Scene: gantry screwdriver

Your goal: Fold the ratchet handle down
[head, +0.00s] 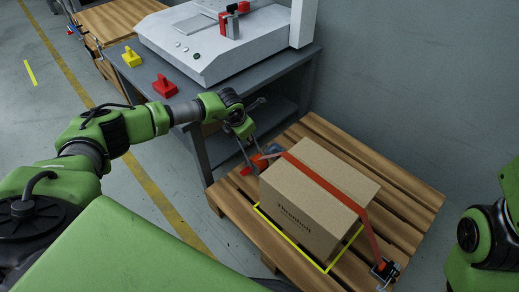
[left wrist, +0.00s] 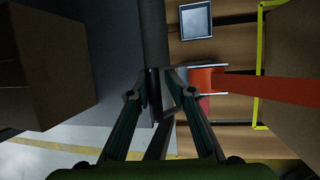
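A cardboard box (head: 310,190) stands on a wooden pallet (head: 340,127) with a red strap (head: 325,182) across its top. At the box's left side the strap runs to the ratchet (head: 264,160), partly hidden by my gripper. The left wrist view shows its metal frame and red webbing (left wrist: 205,79). My left gripper (head: 254,160) is beside the ratchet.
A grey bench (head: 203,140) with a white machine (head: 225,50) stands behind the pallet. Another strap fitting (head: 384,270) is at the pallet's front right. Floor is clear at left.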

